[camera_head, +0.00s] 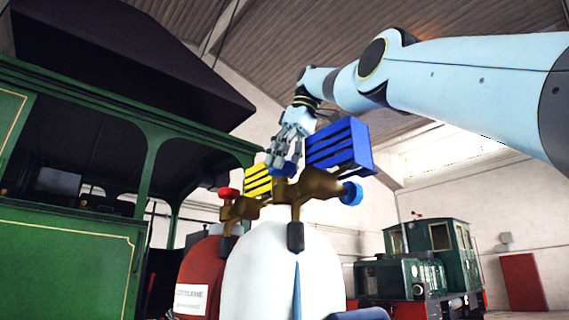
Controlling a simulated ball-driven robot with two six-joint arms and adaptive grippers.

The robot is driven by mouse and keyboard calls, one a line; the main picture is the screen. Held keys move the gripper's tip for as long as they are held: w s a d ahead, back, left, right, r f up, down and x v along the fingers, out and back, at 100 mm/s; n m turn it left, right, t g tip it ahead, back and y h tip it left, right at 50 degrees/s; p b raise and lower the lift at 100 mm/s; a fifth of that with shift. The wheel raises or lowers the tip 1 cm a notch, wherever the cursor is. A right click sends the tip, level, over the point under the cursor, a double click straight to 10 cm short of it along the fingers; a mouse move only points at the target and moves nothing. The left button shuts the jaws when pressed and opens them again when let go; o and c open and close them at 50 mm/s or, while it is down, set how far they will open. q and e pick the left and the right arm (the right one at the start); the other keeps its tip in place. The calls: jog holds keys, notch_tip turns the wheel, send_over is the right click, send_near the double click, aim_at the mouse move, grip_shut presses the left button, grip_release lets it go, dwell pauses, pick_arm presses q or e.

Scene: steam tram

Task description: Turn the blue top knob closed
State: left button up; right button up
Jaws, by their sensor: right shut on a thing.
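The blue top knob (284,169) sits on top of a brass valve (305,187), which stands on a white rounded tank (275,268). My right gripper (284,158) reaches down from above and is shut on the blue top knob, its fingers hiding part of it. A second blue knob (351,193) is on the right end of the same valve. My left gripper is not in view.
A blue slatted block (338,147) is close to the right of my gripper, and a yellow slatted block (258,180) is to its left. A green tram (65,255) fills the left; a green locomotive (418,265) stands at the back right.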

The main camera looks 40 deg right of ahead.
jog(key=shift+c, duration=1)
jog(key=shift+m, duration=0.3)
jog(key=shift+f+m+h+b, duration=0.1)
jog(key=shift+m+h+b, duration=0.3)
jog(key=shift+m+b, duration=0.45)
jog(key=m+h, duration=0.1)
jog(key=m, duration=0.2)
jog(key=shift+a+m+h+b, duration=0.15)
jog(key=shift+m+h+b, duration=0.15)
jog(key=shift+m+b, duration=0.1)
jog(key=m+h, duration=0.1)
jog(key=m, duration=0.2)
jog(key=shift+m, duration=0.25)
jog(key=shift+a+m+g+h+p, duration=0.1)
jog(key=shift+m+g+h+p, duration=0.45)
jog(key=shift+m, duration=1.25)
jog(key=shift+h, duration=0.25)
